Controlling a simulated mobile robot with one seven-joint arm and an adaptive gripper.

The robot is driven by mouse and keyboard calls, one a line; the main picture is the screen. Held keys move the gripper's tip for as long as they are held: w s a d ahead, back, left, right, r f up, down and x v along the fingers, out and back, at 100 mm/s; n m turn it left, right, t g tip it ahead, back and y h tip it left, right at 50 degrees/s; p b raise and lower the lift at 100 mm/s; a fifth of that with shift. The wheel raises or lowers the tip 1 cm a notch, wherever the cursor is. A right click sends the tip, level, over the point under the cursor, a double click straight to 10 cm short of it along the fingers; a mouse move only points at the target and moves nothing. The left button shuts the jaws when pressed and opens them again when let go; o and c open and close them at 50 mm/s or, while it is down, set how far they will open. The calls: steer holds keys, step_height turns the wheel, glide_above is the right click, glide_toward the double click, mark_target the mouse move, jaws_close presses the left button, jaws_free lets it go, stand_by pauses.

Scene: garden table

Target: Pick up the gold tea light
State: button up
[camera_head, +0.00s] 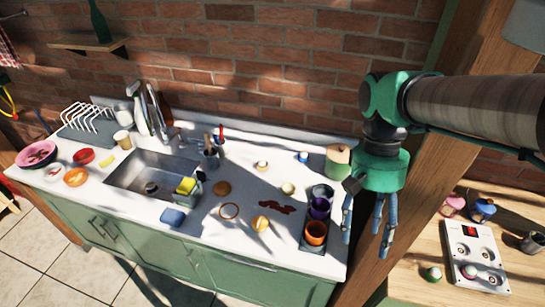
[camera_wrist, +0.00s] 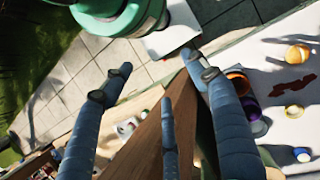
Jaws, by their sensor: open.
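A small round yellowish piece, which looks like the gold tea light (camera_head: 288,188), sits on the white countertop right of centre. It appears as a gold ring-like disc at the right of the wrist view (camera_wrist: 294,111). It is too small to be sure of its kind. My gripper (camera_head: 367,238) is open and empty, with its fingers pointing down. It hangs to the right of the counter's end, in front of the wooden post, clear of the tea light. The wrist view shows its spread blue fingers (camera_wrist: 158,75) with nothing between them.
A dark tray (camera_head: 308,247) with several cups stands at the counter's right end, between my gripper and the tea light. The wooden post (camera_head: 410,215) rises beside my gripper.

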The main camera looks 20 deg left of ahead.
steer(key=w+a+f+m+t+p, duration=0.1)
steer(key=w+a+p, duration=0.1)
steer(key=w+a, duration=0.55)
steer(key=w+a+f+p, duration=0.15)
steer(key=w+a, duration=0.25)
steer(key=w, duration=0.6)
steer(key=w+a+f+m+t+p, duration=0.1)
steer(key=w+a+p, duration=0.1)
steer(key=w+a, duration=0.55)
steer(key=w+a+f+m+t+p, duration=0.1)
steer(key=w+a+f+p, duration=0.1)
steer(key=w+a+f, duration=0.4)
steer(key=w+a+f+m+t+y+p, duration=0.1)
steer(key=w+a+f+p, duration=0.2)
steer(key=w+a+f, duration=0.4)
steer(key=w+a, duration=0.5)
steer(key=shift+w+a+p, duration=0.25)
steer(key=shift+a+p, duration=0.05)
steer(key=shift+a, duration=0.05)
steer(key=shift+f, duration=0.15)
glide_above(263, 166)
steer(key=w, duration=0.2)
steer(key=f, duration=0.8)
steer(key=shift+a+f, duration=0.2)
steer(key=shift+a, duration=0.1)
